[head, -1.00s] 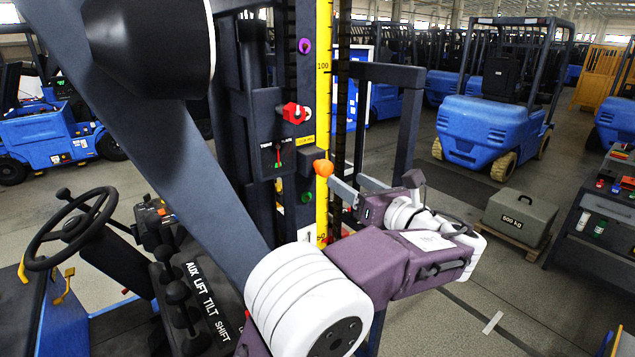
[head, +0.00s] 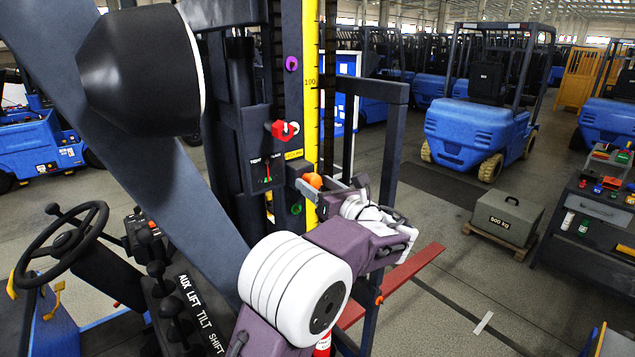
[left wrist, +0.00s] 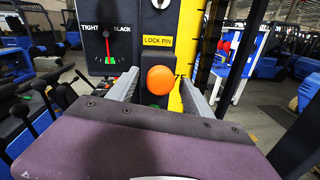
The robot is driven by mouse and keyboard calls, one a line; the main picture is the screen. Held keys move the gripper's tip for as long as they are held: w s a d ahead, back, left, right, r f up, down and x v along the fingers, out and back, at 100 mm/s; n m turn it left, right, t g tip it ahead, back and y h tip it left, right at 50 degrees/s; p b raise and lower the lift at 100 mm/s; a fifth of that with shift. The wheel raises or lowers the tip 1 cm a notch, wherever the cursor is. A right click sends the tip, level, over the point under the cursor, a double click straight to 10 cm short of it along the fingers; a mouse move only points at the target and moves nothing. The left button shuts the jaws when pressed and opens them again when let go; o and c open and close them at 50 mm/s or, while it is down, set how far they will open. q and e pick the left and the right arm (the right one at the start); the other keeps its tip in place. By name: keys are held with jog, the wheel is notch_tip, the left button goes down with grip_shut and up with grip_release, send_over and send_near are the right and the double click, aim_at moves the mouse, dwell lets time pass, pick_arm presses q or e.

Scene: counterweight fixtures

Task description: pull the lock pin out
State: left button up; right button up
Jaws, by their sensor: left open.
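The lock pin has an orange round knob (head: 312,181) and sits in the dark mast below a yellow LOCK PIN label (head: 294,154). In the left wrist view the knob (left wrist: 161,80) is in the middle, under the label (left wrist: 158,40). My left gripper (head: 318,188) is open at the knob. In the left wrist view its grey fingers (left wrist: 160,88) stand on either side of the knob, with a visible gap on each side. The pin's shaft is hidden behind the knob. My right gripper is out of view.
A red-and-white knob (head: 283,130) and a TIGHT/SLACK gauge (head: 265,170) are on the mast above and left of the pin. A yellow scale (head: 311,80) runs up beside it. Levers (head: 165,285) and a steering wheel (head: 62,240) are at left. A 500 kg weight (head: 507,215) stands at right.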

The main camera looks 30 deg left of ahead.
pick_arm(q)
grip_shut()
jog(key=v, duration=0.5)
jog(key=shift+w+d, duration=0.15)
jog(key=shift+d, duration=0.1)
jog(key=shift+a+f, duration=0.1)
grip_release()
jog(key=shift+d, duration=0.35)
jog(key=b+v, duration=0.3)
jog(key=v, duration=0.6)
jog(key=shift+b, duration=0.3)
